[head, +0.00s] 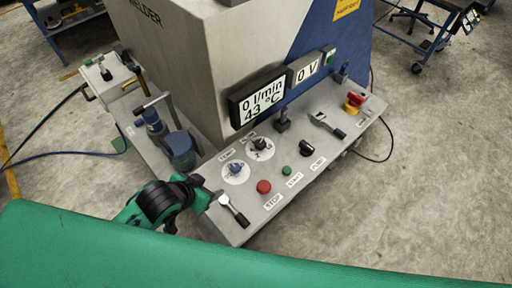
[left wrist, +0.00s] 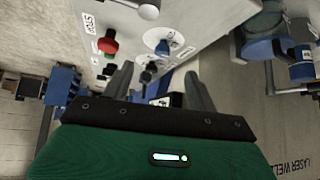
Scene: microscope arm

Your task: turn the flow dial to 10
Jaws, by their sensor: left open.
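Two round dials with white scale plates sit on the grey control panel (head: 208,222). One has a blue knob (head: 235,168); the other, behind it to the right, has a black knob (head: 260,144). The display (head: 262,98) reads 0 l/min and 43 °C. My left gripper (head: 207,194) is open and empty, left of the blue dial and apart from it. In the left wrist view, the blue knob (left wrist: 162,47) and black knob (left wrist: 148,74) show beyond the parted fingers (left wrist: 158,76).
A silver lever with a black handle (head: 234,209) lies near the gripper. A red button (head: 264,186), a green button (head: 286,171) and a black switch (head: 306,149) are to the right. Blue pump-like fittings (head: 180,150) stand behind the gripper. The welder body (head: 190,60) rises behind the panel.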

